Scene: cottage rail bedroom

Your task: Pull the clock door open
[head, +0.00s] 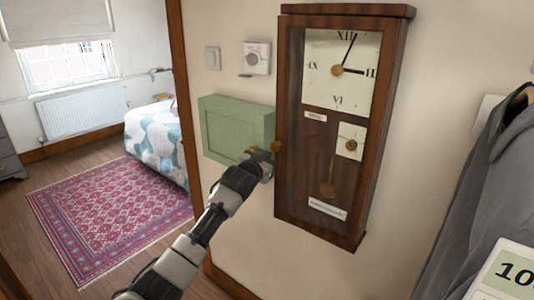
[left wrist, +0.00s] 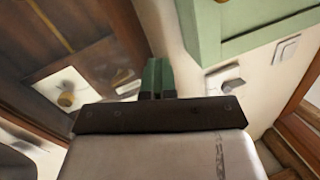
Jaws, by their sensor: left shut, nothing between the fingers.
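The wall clock (head: 283,190) is a tall dark wooden case with a glazed door; its white dial (head: 322,85), small sub-dial and pendulum show inside. The door looks shut. A round brass knob (head: 277,147) sits on the door's left edge in the head view. My left gripper (head: 262,153) is just below and left of the knob, in front of the green box. In the left wrist view its two fingers (left wrist: 158,78) are together with nothing between them, and the clock's glazed front lies to the left. I cannot tell whether the fingertips touch the knob. My right gripper is not in view.
A green wall box (head: 232,128) hangs close left of the clock, with a thermostat (head: 257,58) and switch (head: 213,58) above. A grey coat (head: 470,190) hangs at the right. A doorway at the left opens onto a bedroom with a red rug (head: 110,215).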

